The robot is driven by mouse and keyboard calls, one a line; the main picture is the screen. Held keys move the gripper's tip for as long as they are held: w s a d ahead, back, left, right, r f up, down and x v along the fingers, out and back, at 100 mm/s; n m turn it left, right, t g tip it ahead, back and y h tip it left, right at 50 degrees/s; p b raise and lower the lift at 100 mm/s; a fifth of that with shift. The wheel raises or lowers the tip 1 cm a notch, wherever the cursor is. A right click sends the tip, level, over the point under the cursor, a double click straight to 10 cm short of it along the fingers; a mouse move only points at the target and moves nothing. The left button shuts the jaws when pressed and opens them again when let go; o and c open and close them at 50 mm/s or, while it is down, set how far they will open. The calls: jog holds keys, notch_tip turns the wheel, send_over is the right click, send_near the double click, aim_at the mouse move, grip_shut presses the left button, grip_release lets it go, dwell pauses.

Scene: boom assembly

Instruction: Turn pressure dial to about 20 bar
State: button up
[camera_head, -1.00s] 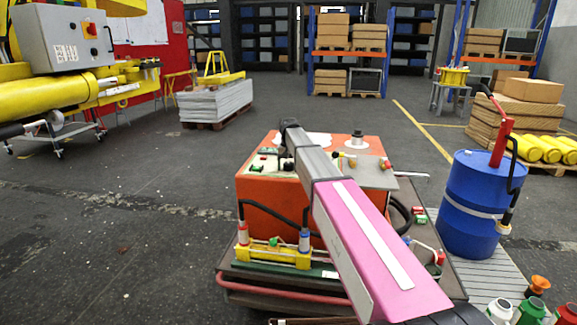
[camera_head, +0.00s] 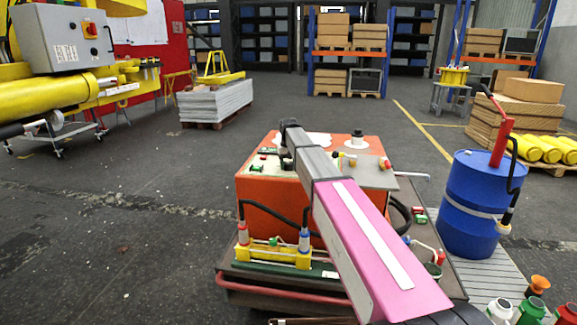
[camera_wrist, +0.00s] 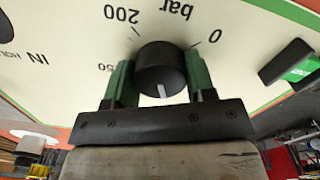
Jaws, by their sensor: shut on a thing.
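The pressure dial (camera_wrist: 158,62) is a round black knob with a white pointer line. In the wrist view it stands on a cream panel (camera_wrist: 75,30) whose lettering appears upside down, with "0", "bar" and "200" around the knob. The white line points toward the bottom of the picture, near my gripper's palm. My gripper (camera_wrist: 160,79) has green fingers on both sides of the knob and is shut on it. In the head view my arm hides the dial and my fingers; the orange machine (camera_head: 262,200) that my arm reaches over is visible.
A green switch (camera_wrist: 302,69) sits right of the dial in the wrist view. Plugs and fittings stand on the machine's top. A blue drum (camera_head: 470,205) with a red hand pump stands to the right. Open floor (camera_head: 120,240) lies to the left.

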aim_at(288, 163)
jog(key=n, duration=1.2)
jog(key=shift+n, duration=2.2)
jog(key=o, duration=0.9)
jog(key=shift+r, duration=0.15)
notch_tip(288, 163, up, 11)
jog(key=shift+f, duration=0.2)
